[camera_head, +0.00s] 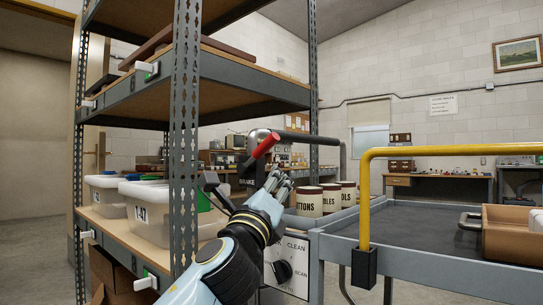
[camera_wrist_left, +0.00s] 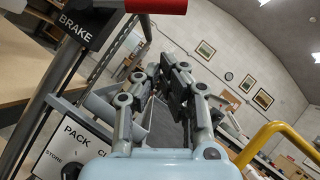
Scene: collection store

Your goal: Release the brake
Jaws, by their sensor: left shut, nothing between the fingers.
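The brake lever has a red grip (camera_head: 264,146) that slants up to the right on a dark housing marked BRAKE (camera_head: 245,183). In the left wrist view the red grip (camera_wrist_left: 157,6) is at the top edge, partly cut off, and the BRAKE housing (camera_wrist_left: 82,24) is at the upper left. My left gripper (camera_head: 279,183) is shut and empty, just below and to the right of the red grip, apart from it in the picture. It also shows in the left wrist view (camera_wrist_left: 174,65). My right gripper is not in view.
A panel with a dial (camera_head: 283,271) is beside my left forearm. Labelled jars (camera_head: 309,203) stand behind the gripper. A grey cart (camera_head: 440,250) with a yellow rail (camera_head: 450,150) and brown tray (camera_head: 512,240) is at right. A metal shelf post (camera_head: 186,130) rises at left.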

